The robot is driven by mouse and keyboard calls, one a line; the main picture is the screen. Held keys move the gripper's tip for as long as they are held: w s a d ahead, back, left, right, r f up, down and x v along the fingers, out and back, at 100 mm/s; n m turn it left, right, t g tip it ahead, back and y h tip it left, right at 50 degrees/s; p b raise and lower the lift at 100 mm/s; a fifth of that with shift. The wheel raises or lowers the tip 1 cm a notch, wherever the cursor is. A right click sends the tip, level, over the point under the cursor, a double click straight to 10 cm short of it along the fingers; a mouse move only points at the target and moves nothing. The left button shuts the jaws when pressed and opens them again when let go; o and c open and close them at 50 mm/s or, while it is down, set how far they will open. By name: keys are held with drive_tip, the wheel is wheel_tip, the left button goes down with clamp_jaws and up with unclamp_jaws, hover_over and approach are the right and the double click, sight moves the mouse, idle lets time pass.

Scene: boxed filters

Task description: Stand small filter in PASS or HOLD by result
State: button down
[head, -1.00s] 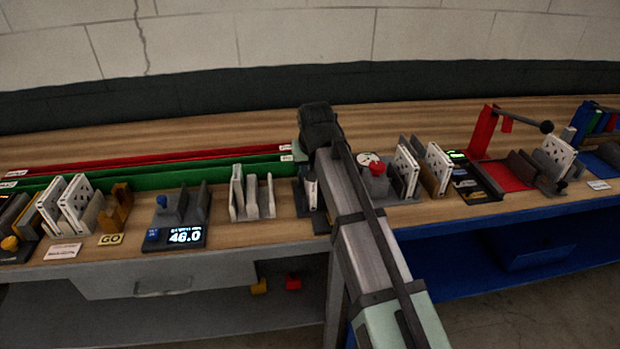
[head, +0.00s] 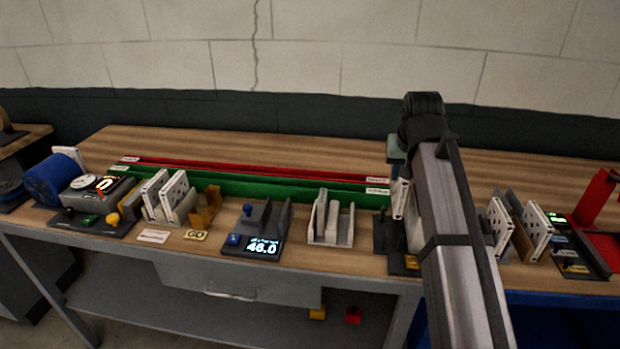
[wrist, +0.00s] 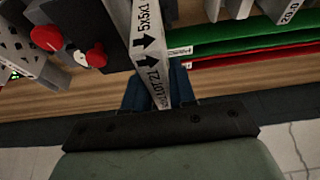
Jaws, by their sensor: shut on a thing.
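My gripper (wrist: 163,92) is shut on a white filter (wrist: 147,40) whose narrow edge shows "5x5x1" and black arrows in the wrist view. In the head view the filter (head: 399,197) shows at the left of my arm, upright, by a dark fixture (head: 383,240). My arm hides much of this spot, and I cannot tell whether the filter touches the fixture. A long green rail (head: 250,187) and a red rail (head: 260,170) run along the bench behind, with small labels too small to read. Both also show in the wrist view, right of the filter.
A gauge with display 46.0 (head: 252,246) and a grey slotted stand (head: 331,240) are left of my arm. More filters (head: 537,230) and a red fixture (head: 595,205) are on the right. The bench behind the rails is clear.

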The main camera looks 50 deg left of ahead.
drive_tip(key=w+a+n+g, duration=0.2)
drive_tip(key=a+n+g, duration=0.4)
drive_tip(key=a+n, duration=1.2)
drive_tip(key=a, duration=0.6)
drive_tip(key=shift+w, duration=0.4)
drive_tip(key=shift+f, duration=0.15)
wheel_tip(320, 180, down, 10)
drive_tip(key=shift+f, duration=0.1)
